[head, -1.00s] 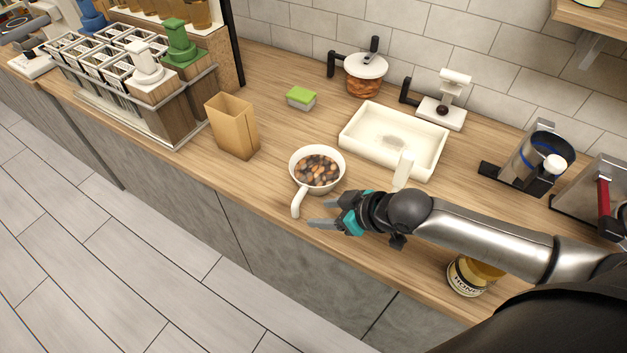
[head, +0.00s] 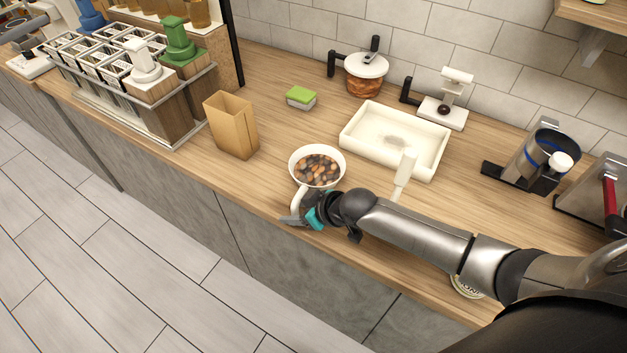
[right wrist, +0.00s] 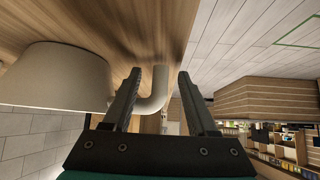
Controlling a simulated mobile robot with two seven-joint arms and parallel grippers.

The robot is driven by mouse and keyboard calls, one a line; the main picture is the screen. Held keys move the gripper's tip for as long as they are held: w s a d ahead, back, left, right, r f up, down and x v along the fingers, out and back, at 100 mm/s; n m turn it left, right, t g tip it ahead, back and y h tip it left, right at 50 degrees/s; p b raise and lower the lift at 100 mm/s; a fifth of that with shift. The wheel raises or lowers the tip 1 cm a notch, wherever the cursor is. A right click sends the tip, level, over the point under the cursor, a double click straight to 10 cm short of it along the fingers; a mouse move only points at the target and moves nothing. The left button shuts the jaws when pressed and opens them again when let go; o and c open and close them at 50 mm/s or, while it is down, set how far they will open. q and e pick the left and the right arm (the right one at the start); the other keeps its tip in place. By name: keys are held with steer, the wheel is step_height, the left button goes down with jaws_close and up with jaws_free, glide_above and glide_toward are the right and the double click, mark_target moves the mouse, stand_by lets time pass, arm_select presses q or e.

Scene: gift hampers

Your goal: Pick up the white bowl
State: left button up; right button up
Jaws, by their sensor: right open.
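The white bowl (head: 317,182) has a curved handle and holds brown and dark round pieces. It stands upright near the counter's front edge, handle toward the front. My right gripper (head: 295,209) is at the handle, low over the edge, and partly covers the handle's end. In the right wrist view, the two fingers (right wrist: 159,82) are spread. My left gripper is not in view.
A cream tray (head: 441,152) stands behind my right arm, with a white-handled utensil (head: 405,168) by its front. A brown paper bag (head: 232,125) stands left of the bowl, and a green-topped sponge (head: 301,97) behind it. A jar (head: 464,288) is mostly hidden under my arm.

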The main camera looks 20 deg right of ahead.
steer(key=shift+w+f, duration=0.1)
steer(key=shift+c, duration=0.3)
jaws_close()
stand_by(1.1)
